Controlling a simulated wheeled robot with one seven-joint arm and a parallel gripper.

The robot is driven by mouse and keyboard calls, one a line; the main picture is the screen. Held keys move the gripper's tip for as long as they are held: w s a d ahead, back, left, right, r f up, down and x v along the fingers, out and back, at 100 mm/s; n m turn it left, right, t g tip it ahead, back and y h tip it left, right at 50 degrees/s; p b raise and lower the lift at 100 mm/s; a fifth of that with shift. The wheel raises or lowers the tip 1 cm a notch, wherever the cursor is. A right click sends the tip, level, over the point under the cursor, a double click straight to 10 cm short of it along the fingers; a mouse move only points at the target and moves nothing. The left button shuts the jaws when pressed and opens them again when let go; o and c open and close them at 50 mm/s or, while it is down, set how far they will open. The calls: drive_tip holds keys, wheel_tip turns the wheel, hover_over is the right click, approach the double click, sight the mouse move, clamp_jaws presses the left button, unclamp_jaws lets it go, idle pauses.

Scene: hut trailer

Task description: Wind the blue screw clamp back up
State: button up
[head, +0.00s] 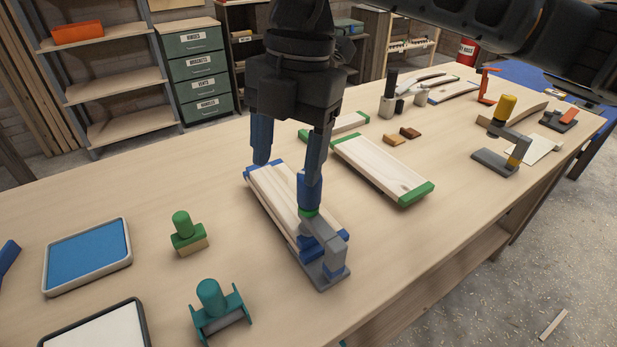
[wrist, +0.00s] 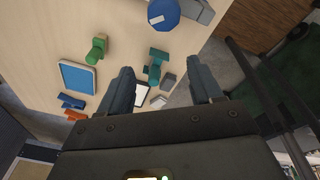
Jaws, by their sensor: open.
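The blue screw clamp (head: 334,258) stands at the near end of a pale board with blue ends (head: 275,200). It has a grey base and frame. Its upper part is partly covered by one finger in the head view, where a small green band shows below. In the wrist view a round blue top with a white mark (wrist: 163,11), which looks like the clamp's knob, is at the upper edge. My gripper (head: 289,170) points down over the board with its fingers apart, one finger close to the knob. In the wrist view the fingers (wrist: 162,78) hold nothing, and the knob lies beyond their tips.
A green stamp-like tool (head: 186,233), a teal roller tool (head: 218,310) and a blue tray (head: 88,257) are on the left. A green-ended board (head: 385,168) lies to the right, and a yellow-topped clamp (head: 503,135) stands farther right. Bare tabletop lies right of the blue clamp.

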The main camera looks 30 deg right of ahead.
drive_tip(key=d, duration=0.1)
drive_tip(key=w+d+m+h, duration=0.1)
drive_tip(key=d, duration=0.1)
drive_tip(key=shift+d+r+h, duration=0.2)
drive_tip(key=shift+d+h, duration=0.1)
drive_tip(key=shift+d+f+t, duration=0.15)
drive_tip(key=shift+d+t, duration=0.05)
drive_tip(key=shift+t, duration=0.1)
drive_tip(key=shift+w+a+f+p, duration=0.1)
drive_tip(key=shift+f+p, duration=0.25)
drive_tip(key=shift+f, duration=1.55)
drive_tip(key=shift+w+f+p, duration=0.1)
drive_tip(key=shift+f+p, duration=0.2)
drive_tip(key=shift+f, duration=1.55)
drive_tip(key=c, duration=1.1)
